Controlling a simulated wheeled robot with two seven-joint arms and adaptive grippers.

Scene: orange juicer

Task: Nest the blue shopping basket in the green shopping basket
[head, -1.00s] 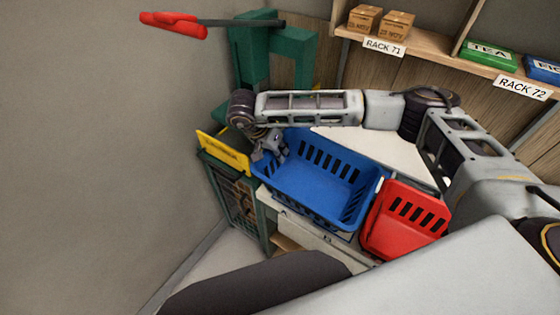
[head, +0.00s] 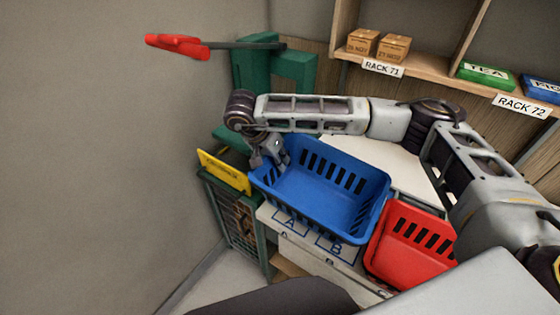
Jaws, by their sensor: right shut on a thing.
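The blue shopping basket (head: 325,200) is open side up, with slotted walls, over the pale counter (head: 385,160). My right gripper (head: 272,152) is shut on its left rim; the fingertips are partly hidden by the wrist and the basket wall. I cannot tell whether the basket's bottom touches the counter. No green shopping basket can be made out. My left gripper is out of view.
A red basket (head: 412,243) stands close at the blue basket's right. A green press (head: 252,72) with a red-handled lever (head: 178,46) is behind, left. A yellow sign (head: 224,171) tops a green-framed cabinet (head: 238,222). Labels A (head: 291,222) and B (head: 335,248) mark the front.

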